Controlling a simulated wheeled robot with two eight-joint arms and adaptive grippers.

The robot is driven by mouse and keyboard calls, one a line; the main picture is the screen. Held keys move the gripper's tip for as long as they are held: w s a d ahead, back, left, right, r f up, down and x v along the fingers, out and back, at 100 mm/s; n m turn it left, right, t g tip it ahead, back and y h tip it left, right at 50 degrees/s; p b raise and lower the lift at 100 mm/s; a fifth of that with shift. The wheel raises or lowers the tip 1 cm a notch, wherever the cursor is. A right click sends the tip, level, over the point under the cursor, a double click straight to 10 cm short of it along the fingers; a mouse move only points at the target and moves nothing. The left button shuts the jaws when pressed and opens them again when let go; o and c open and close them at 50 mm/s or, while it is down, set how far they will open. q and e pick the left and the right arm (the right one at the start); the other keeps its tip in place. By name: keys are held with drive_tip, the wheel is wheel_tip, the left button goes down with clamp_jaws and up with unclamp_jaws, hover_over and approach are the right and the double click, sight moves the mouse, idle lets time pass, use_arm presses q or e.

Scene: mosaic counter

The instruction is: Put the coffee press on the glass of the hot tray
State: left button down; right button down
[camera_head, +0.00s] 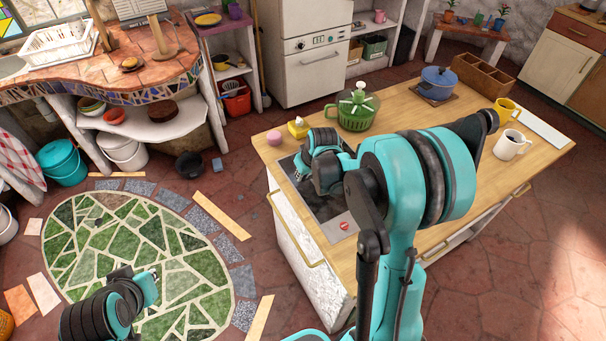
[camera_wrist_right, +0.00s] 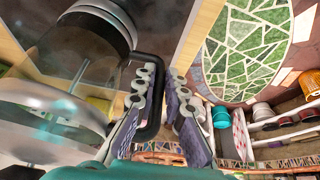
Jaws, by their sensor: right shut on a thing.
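The hot tray (camera_head: 326,210) is a dark glass panel with a red round mark, set on the wooden counter near its left end. My right gripper (camera_wrist_right: 163,108) is shut on that handle. The dark glass shows behind the press base; I cannot tell whether they touch. In the head view my right gripper (camera_head: 333,168) is over the tray's far part, and the press is not clearly visible. My left gripper (camera_head: 150,278) is low at left, above the floor mosaic, fingers unclear.
A blue pot (camera_head: 437,82), a wooden box (camera_head: 484,75), and yellow and white mugs (camera_head: 511,145) are further right.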

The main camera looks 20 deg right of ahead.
drive_tip(key=c, duration=1.6)
unclamp_jaws()
drive_tip(key=shift+f, duration=0.1)
drive_tip(key=shift+s+r, duration=0.15)
drive_tip(key=shift+r, duration=0.35)
drive_tip(key=p+v, duration=0.3)
drive_tip(key=v, duration=0.7)
drive_tip(key=s+a+r+t, duration=0.1)
drive_tip(key=s+a, duration=0.2)
drive_tip(key=s, duration=0.2)
drive_tip(key=s+a+r, duration=0.2)
drive_tip(key=s+a, duration=0.1)
drive_tip(key=s, duration=0.3)
drive_tip(key=s+a+r+m+t, duration=0.1)
drive_tip(key=s+a+r, duration=0.1)
drive_tip(key=s, duration=0.3)
drive_tip(key=shift+s+a+r+t, duration=0.1)
drive_tip(key=shift+s+a+t, duration=0.2)
drive_tip(key=shift+a, duration=0.55)
